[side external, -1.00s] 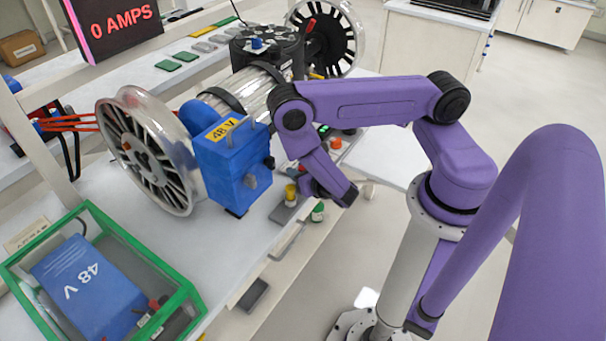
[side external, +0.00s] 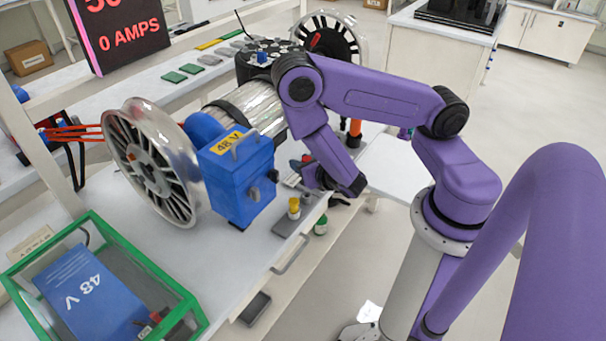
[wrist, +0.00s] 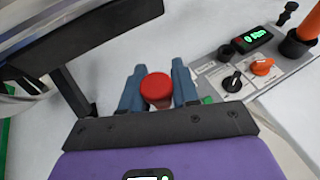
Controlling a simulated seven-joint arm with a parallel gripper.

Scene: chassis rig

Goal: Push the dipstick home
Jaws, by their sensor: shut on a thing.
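A round red-topped piece (wrist: 157,87) sits between the two blue fingers of my gripper (wrist: 158,72) in the wrist view, and the fingers are shut on it. The piece's lower part is hidden, so I cannot tell whether it is the dipstick or whether it sits in anything. In the side view my gripper (side external: 305,168) is low over the bench's front edge, right of the blue 48 V box (side external: 238,180) and apart from it. A bit of red shows by the fingers there.
A control panel (wrist: 235,75) with a green display, black and orange knobs and an orange upright (wrist: 300,42) lies to the right in the wrist view. A yellow-capped piece (side external: 294,205) stands near my gripper. A large wheel (side external: 150,165) and a green-rimmed case (side external: 150,268) are left.

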